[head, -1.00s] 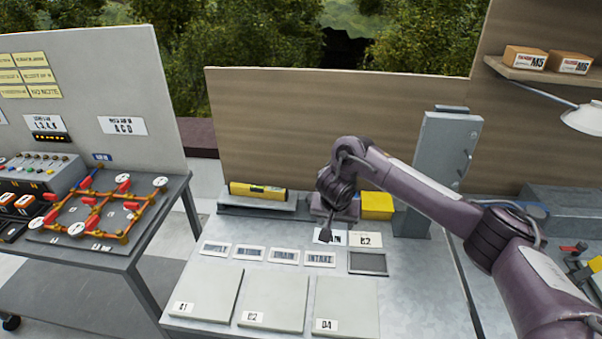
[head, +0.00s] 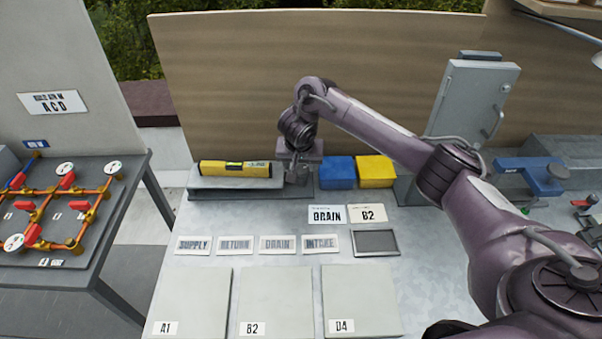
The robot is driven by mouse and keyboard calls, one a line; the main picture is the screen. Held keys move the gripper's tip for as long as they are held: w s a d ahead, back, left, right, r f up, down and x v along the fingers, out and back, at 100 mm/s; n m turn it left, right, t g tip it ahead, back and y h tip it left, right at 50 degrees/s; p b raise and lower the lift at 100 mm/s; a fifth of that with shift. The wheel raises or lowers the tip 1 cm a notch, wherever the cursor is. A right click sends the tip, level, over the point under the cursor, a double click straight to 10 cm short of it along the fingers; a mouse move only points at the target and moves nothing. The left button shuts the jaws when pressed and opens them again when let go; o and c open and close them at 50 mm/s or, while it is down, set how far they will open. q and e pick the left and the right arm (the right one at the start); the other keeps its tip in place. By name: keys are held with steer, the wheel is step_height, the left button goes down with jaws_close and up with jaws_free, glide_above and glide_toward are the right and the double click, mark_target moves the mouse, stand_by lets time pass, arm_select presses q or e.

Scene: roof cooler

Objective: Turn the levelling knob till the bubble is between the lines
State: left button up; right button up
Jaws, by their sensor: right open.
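A yellow spirit level (head: 235,169) lies on a grey levelling plate (head: 212,185) at the back left of the bench. Its green vial sits near its middle; the bubble and lines are too small to read. My right gripper (head: 297,182) points down at the right end of the plate, close beside the level's right end. It is open, with its fingers low around where the plate ends. The levelling knob cannot be made out and may be hidden by the gripper. My left gripper is not in view.
A blue block (head: 338,172) and a yellow block (head: 376,171) stand just right of the gripper. A grey cabinet (head: 470,100) stands behind. Labels and flat panels (head: 277,300) cover the bench front. A pipe board (head: 60,215) is at left.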

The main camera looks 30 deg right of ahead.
steer(key=shift+x, duration=1.05)
steer(key=shift+w, duration=0.1)
steer(key=c, duration=1)
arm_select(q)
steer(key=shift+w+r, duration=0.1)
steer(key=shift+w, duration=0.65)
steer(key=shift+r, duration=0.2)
arm_select(e)
steer(key=shift+d+r+n, duration=0.1)
steer(key=shift+n, duration=0.2)
